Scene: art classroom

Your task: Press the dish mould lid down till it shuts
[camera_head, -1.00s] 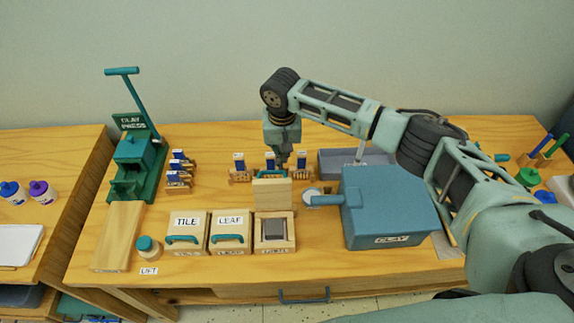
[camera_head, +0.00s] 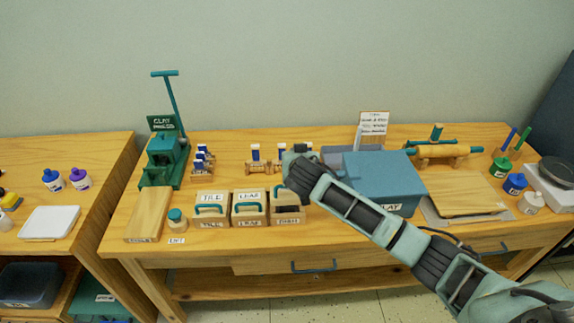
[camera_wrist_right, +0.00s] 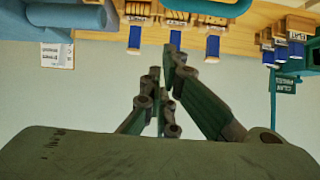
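The dish mould (camera_head: 288,220) is the rightmost of three wooden boxes at the table front. Its pale lid (camera_head: 286,198) shows above a dark gap, so it looks partly raised; my arm covers its right side and I cannot tell its exact angle. My right arm reaches in from the right, with its wrist above and behind the mould. In the head view its gripper is hidden. In the right wrist view the right gripper (camera_wrist_right: 163,64) has its fingertips together with nothing between them. A teal handle (camera_wrist_right: 215,6) lies beyond the tips at the top edge. My left gripper is out of view.
The tile mould (camera_head: 212,222) and leaf mould (camera_head: 249,221) stand left of the dish mould. The blue clay box (camera_head: 385,170) stands to the right, partly behind my arm. Small stamps (camera_head: 255,160) stand behind, and the clay press (camera_head: 163,160) is at the back left.

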